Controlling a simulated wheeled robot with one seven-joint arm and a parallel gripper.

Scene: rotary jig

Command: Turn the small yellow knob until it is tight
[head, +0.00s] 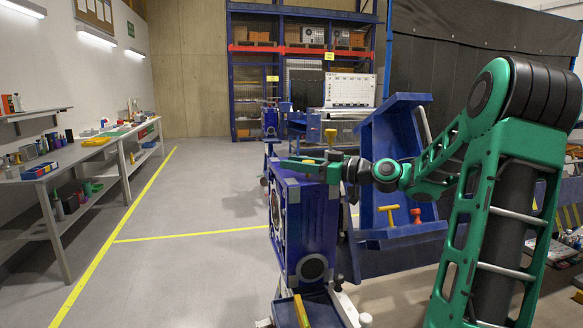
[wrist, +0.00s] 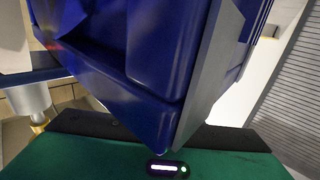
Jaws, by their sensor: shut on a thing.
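The blue jig box (head: 313,225) stands in the middle of the head view, with grey corner pieces and a round dark fitting on its near face. My green gripper (head: 297,163) lies level across the top of the box and is shut. The small yellow knob (head: 308,161) is between its fingers and mostly hidden, so its seating cannot be told. In the wrist view, blue jig parts (wrist: 140,75) fill the middle, close above the green gripper body (wrist: 100,158); the fingertips do not show there.
A tilted blue panel (head: 385,150) is close on the right, with a yellow handle (head: 388,213) and a red one (head: 415,214) below. The workbench (head: 55,176) is far left; floor between is clear.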

